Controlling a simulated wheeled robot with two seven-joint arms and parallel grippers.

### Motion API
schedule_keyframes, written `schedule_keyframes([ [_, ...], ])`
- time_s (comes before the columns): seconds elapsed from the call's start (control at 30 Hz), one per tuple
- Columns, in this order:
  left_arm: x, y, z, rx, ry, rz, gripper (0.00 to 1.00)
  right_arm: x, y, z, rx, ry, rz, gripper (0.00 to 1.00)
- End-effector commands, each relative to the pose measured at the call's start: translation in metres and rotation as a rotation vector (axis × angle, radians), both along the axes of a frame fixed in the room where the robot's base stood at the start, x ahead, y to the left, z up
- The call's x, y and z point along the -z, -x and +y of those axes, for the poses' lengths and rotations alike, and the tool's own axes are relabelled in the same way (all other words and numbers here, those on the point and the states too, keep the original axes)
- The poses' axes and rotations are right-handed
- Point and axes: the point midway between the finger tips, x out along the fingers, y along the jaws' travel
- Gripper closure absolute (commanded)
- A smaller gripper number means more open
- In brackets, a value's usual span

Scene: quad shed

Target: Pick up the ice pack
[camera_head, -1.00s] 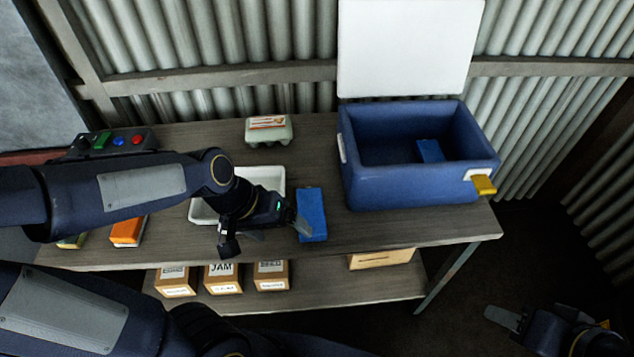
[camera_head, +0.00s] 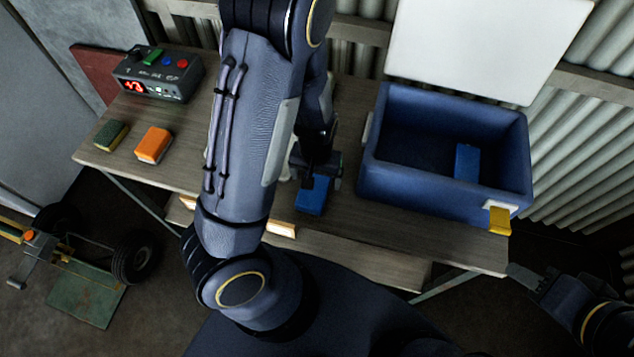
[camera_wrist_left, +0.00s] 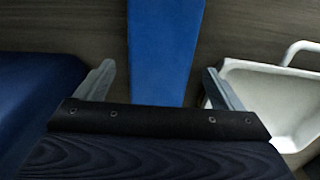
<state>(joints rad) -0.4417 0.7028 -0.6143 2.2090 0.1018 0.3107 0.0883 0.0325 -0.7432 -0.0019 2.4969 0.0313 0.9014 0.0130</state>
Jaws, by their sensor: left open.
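A blue ice pack (camera_head: 311,199) lies flat on the wooden workbench, left of the blue cooler box. It also shows in the left wrist view (camera_wrist_left: 165,45), running between my two fingers with a gap on each side. My left gripper (camera_head: 314,178) is open above the ice pack, and part of the pack is hidden under it. Its fingers (camera_wrist_left: 158,85) straddle the pack in the wrist view. A second blue pack (camera_head: 467,162) lies inside the cooler. My right gripper (camera_head: 530,283) is low at the right, off the bench, partly cut by the frame edge.
The open cooler (camera_head: 440,195) with a yellow latch stands close to the right.

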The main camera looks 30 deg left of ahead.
Motion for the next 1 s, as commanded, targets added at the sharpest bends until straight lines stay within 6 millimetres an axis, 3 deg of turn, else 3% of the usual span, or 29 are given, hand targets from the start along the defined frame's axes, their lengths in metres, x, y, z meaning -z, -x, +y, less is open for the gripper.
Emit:
schedule_keyframes([
  [0.2,0.025,0.0,-0.001,-0.002,0.0,0.001,0.11,0.002,0.0,0.0,0.0,0.0,0.0,0.6],
  [0.47,0.026,0.0,-0.001,-0.001,0.001,-0.001,0.12,0.002,0.0,0.0,0.0,0.0,0.0,0.6],
  [0.9,0.026,0.0,-0.001,-0.001,0.001,-0.001,0.7,0.002,0.0,0.0,0.0,0.0,0.0,0.6],
  [1.0,0.026,0.0,-0.001,-0.001,0.001,-0.001,0.78,0.001,0.0,0.0,0.0,0.0,0.0,0.6],
])
